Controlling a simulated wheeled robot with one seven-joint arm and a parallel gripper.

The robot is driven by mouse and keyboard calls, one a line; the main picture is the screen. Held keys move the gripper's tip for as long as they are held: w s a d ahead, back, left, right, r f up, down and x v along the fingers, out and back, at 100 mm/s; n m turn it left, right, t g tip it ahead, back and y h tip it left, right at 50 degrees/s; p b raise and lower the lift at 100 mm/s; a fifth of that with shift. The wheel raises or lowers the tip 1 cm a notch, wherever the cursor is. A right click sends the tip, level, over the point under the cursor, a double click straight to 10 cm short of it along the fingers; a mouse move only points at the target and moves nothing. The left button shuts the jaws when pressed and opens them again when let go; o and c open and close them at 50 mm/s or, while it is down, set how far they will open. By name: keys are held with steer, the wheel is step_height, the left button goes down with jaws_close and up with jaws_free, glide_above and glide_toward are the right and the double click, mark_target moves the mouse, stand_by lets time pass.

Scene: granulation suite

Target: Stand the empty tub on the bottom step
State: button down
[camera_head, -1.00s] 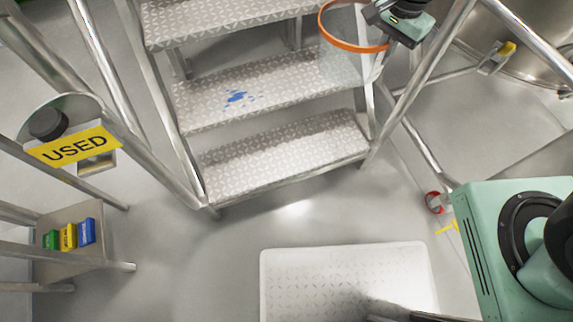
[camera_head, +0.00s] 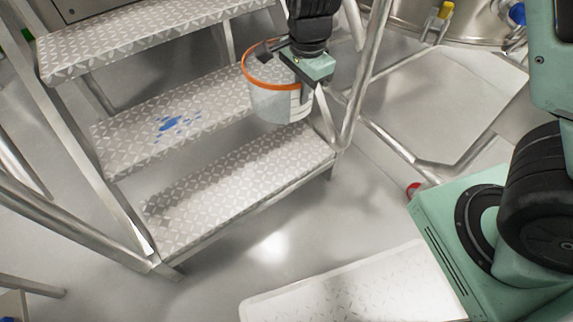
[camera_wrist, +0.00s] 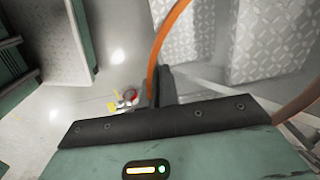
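The tub (camera_head: 275,103) is a pale, translucent bucket with an orange rim. My gripper (camera_head: 284,52) is shut on its rim and holds it roughly upright; the base seems to hang in the air near the right end of the steps. In the wrist view the orange rim (camera_wrist: 155,65) passes by my dark finger (camera_wrist: 160,85). The bottom step (camera_head: 240,185) is bare patterned metal, below and left of the tub in the head view. The tub hides part of the middle step's right end.
The middle step (camera_head: 130,140) has a blue splash (camera_head: 178,125); the top step (camera_head: 130,45) is above. Metal rails flank the stairs. A white platform (camera_head: 350,290) lies on the floor in front. A steel vessel (camera_head: 400,15) stands at the back right.

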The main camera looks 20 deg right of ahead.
step_height(320, 180, down, 26)
steer(key=b, duration=1.4)
steer(key=shift+r, duration=0.3)
steer(key=c, duration=1.7)
jaws_free()
